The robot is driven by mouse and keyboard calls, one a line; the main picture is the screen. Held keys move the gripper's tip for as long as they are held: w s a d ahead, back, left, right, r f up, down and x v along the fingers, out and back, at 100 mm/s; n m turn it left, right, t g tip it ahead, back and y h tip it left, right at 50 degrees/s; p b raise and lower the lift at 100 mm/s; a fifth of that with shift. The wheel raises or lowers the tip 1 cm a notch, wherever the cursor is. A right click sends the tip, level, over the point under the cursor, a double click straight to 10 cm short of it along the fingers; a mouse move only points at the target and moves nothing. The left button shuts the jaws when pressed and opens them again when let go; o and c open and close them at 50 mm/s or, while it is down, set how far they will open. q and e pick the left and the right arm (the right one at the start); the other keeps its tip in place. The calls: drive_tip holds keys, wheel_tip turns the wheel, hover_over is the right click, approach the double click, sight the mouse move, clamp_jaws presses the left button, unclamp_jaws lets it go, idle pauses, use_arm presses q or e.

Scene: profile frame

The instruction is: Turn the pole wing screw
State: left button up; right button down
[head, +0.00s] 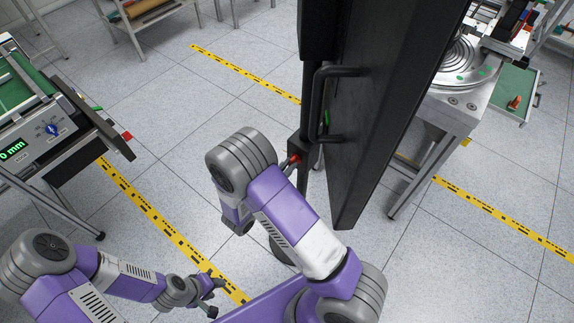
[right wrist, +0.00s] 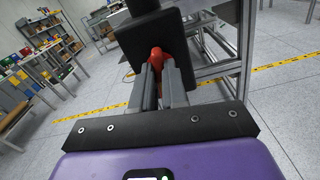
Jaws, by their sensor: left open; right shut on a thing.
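The red wing screw (head: 294,159) sticks out of a black block on the dark pole (head: 309,95), at the middle of the head view. In the head view my own right arm mostly hides that gripper. My left gripper (head: 212,296) is open and empty, low over the floor at the lower left, well away from the pole.
A tall black panel (head: 390,110) with a black handle (head: 318,105) stands just right of the pole. A machine with a round plate (head: 458,65) is at the upper right. A bench with a dial and display (head: 50,130) is at the left. Open floor lies between them.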

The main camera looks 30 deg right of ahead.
drive_tip(key=shift+n, duration=0.4)
drive_tip(key=c, duration=1.2)
unclamp_jaws()
drive_tip(key=shift+o, duration=0.2)
drive_tip(key=p+v, duration=0.1)
drive_tip(key=v, duration=0.6)
drive_tip(key=shift+a, duration=0.3)
drive_tip(key=shift+s, duration=0.15)
